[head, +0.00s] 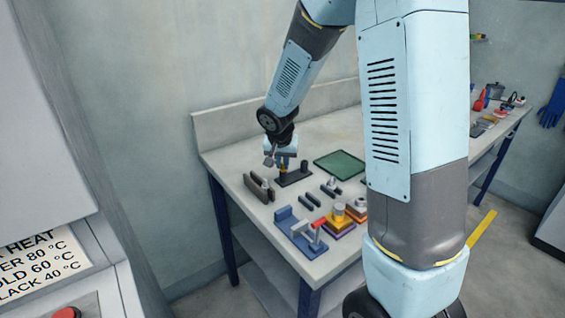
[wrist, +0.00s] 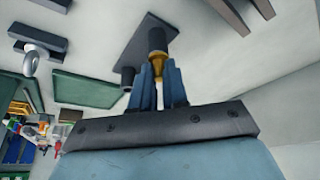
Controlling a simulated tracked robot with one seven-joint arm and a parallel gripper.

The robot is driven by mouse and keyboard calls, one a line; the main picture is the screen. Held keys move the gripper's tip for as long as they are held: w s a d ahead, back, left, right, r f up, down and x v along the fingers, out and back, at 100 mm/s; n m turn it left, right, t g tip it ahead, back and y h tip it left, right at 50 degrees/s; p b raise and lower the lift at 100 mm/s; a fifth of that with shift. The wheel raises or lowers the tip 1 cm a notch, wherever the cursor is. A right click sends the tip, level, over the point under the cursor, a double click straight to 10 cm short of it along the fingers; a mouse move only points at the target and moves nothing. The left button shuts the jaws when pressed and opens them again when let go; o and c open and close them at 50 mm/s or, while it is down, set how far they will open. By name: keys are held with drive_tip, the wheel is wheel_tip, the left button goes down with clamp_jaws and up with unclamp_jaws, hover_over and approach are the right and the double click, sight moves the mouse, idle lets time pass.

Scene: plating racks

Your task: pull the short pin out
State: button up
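A brass pin (wrist: 157,67) stands in a dark collar on a dark base plate (wrist: 138,42), with a shorter-looking black post (wrist: 127,77) beside it. In the head view the plate (head: 293,178) lies on the bench, with the brass part under my gripper (head: 283,163) and the black post (head: 304,166) to its right. In the wrist view my gripper (wrist: 160,70) has its two blue fingers on either side of the brass pin's end. The fingers stand a small gap apart. Whether they press on the pin cannot be told.
A green mat (head: 339,164) lies behind and right of the plate. Dark upright plates (head: 259,187) stand to the left. A blue fixture (head: 300,232) with a red-ended handle and yellow-topped blocks (head: 338,217) stand in front. Small dark bars (head: 309,203) lie between.

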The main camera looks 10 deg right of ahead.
clamp_jaws()
drive_tip(key=shift+d+r+n+y, duration=0.15)
drive_tip(key=shift+n+y, duration=0.2)
drive_tip(key=shift+n, duration=0.5)
drive_tip(key=shift+a+r+n+y, duration=0.15)
drive_tip(key=shift+n+y, duration=0.2)
drive_tip(key=shift+n, duration=0.5)
drive_tip(key=shift+d, duration=0.1)
drive_tip(key=shift+r, duration=0.4)
drive_tip(key=shift+r, duration=0.35)
drive_tip(key=shift+r, duration=0.35)
drive_tip(key=shift+r, duration=0.7)
